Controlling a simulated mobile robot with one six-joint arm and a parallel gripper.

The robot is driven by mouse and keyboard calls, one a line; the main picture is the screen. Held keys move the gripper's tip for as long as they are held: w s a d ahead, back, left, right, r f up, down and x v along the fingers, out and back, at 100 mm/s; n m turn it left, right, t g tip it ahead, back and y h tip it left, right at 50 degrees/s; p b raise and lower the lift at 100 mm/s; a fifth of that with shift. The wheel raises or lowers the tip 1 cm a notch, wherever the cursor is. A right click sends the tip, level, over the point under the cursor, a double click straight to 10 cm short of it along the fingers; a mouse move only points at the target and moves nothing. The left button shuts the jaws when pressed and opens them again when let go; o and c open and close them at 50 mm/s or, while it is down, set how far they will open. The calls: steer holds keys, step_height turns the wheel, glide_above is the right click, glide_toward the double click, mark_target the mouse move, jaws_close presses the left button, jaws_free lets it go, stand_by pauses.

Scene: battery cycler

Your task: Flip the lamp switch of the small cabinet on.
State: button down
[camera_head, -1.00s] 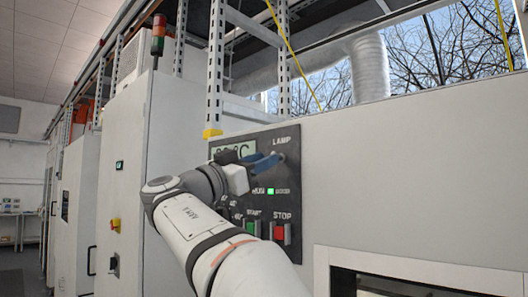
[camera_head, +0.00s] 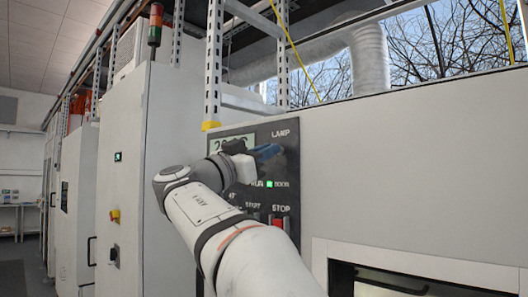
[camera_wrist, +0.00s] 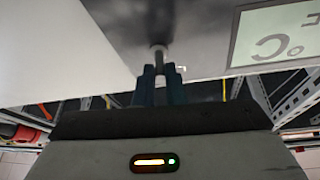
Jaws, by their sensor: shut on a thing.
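The dark control panel (camera_head: 291,170) is on the pale cabinet front, with the LAMP label at its upper right. My gripper (camera_head: 270,152), with blue fingers, is just below that label. In the wrist view my gripper (camera_wrist: 159,72) is shut on the lamp switch (camera_wrist: 158,52), a small lever standing out from the panel. The fingers hide the lever's end. In the head view the fingers cover the switch, and I cannot tell its exact setting.
A display (camera_head: 232,143) is left of my gripper. A lit green DOOR light (camera_head: 269,184) and a red STOP button (camera_head: 280,222) are below. My arm covers the panel's lower left. A window frame (camera_head: 420,262) is at lower right.

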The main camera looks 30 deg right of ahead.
steer(key=shift+r+y, duration=0.45)
steer(key=shift+y, duration=0.65)
steer(key=c, duration=1.5)
jaws_free()
steer(key=b+v, duration=0.2)
steer(key=v, duration=0.5)
steer(key=shift+a, duration=0.35)
